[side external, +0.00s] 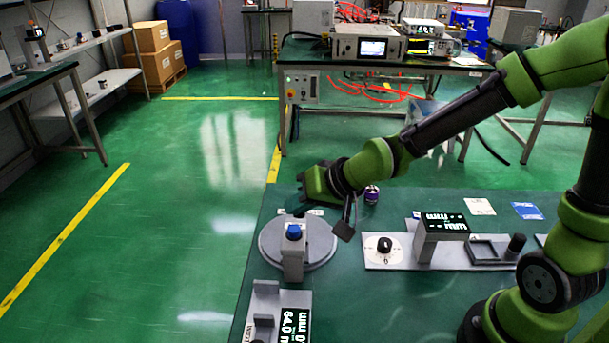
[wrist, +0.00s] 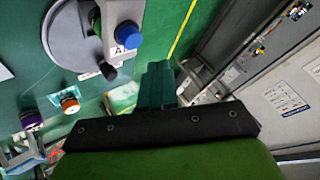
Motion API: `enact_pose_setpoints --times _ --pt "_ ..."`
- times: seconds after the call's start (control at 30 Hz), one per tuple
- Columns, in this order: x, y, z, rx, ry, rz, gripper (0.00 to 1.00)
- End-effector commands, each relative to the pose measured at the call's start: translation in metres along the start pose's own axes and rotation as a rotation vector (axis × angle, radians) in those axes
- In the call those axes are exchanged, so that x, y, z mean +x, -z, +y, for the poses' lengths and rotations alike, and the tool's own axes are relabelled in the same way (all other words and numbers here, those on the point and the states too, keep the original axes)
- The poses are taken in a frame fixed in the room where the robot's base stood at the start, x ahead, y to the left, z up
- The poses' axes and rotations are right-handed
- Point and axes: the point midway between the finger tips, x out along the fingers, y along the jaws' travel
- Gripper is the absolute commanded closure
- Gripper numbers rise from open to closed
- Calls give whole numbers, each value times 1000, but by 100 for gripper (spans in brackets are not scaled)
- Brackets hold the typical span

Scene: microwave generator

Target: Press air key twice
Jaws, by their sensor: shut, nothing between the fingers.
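A blue round button (side external: 293,231) sits on top of a grey upright block (side external: 293,262) on a round grey plate (side external: 322,247) near the left edge of the bench. In the wrist view the blue button (wrist: 128,34) is at the upper middle, with a white label (wrist: 124,51) beside it that starts with "A"; the rest of the label is not readable. My gripper (side external: 300,210) is just behind the button in the side view and apart from it. In the wrist view its fingers (wrist: 157,70) are together and empty, pointing to the right of the label.
A panel with a black dial (side external: 384,245) and a display box (side external: 441,232) stands to the right. Another display unit (side external: 292,323) is at the front. The left bench edge is close by.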

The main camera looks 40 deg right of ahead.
Motion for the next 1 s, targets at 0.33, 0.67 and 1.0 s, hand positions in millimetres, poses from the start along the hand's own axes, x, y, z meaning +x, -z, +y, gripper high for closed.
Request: enact_pose_setpoints --times 0.33,0.67,1.0 --pt "-21 15 -15 0 -1 1 100" --pt "-22 16 -16 -1 -1 -1 100" --pt "-22 14 -16 -2 -2 -6 100"
